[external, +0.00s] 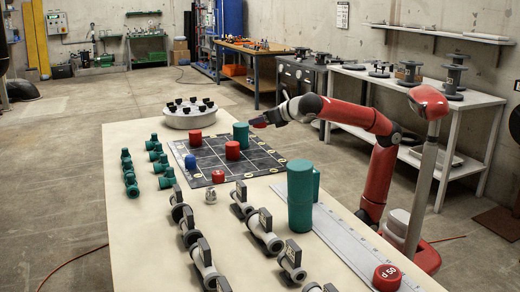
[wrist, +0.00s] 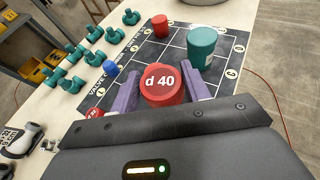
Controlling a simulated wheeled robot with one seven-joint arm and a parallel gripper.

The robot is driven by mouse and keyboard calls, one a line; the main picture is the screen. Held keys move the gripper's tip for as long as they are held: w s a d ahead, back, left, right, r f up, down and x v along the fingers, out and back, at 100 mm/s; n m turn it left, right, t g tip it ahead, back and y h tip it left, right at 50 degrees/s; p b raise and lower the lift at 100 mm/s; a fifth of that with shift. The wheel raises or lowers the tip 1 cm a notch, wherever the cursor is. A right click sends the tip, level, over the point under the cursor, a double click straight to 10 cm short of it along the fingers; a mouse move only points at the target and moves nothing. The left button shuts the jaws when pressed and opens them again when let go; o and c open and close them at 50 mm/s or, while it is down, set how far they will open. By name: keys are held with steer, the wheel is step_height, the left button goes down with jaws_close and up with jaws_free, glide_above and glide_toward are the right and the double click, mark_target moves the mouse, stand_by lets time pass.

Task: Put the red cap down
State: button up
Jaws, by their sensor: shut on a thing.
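My gripper (wrist: 163,82) is shut on a red cap marked "d 40" (wrist: 161,80), with a purple finger on each side of it. In the external view the held red cap (external: 259,122) is in the air over the far right part of the dark gridded mat (external: 208,155), just right of a teal cylinder (external: 241,128). In the wrist view the cap hides part of the mat beneath it.
Two red cylinders, one far (external: 195,139) and one central (external: 233,150), a blue cap (external: 190,161) and a small red cap (external: 218,176) occupy the mat. Teal fittings (external: 131,185) stand left. A tall teal cylinder (external: 300,198) and a "d 50" red cap (external: 387,277) are nearer.

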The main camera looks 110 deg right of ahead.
mark_target(260, 162)
step_height(260, 162, down, 13)
steer(key=b, duration=0.4)
steer(key=shift+f, duration=0.2)
steer(key=shift+f, duration=0.15)
steer(key=o, duration=0.9)
steer(key=shift+o, duration=0.2)
steer(key=shift+a+r, duration=0.15)
steer(key=shift+r, duration=0.15)
steer(key=p+v, duration=0.2)
steer(key=v, duration=0.9)
steer(key=shift+s+a, duration=0.25)
steer(key=shift+s, duration=0.05)
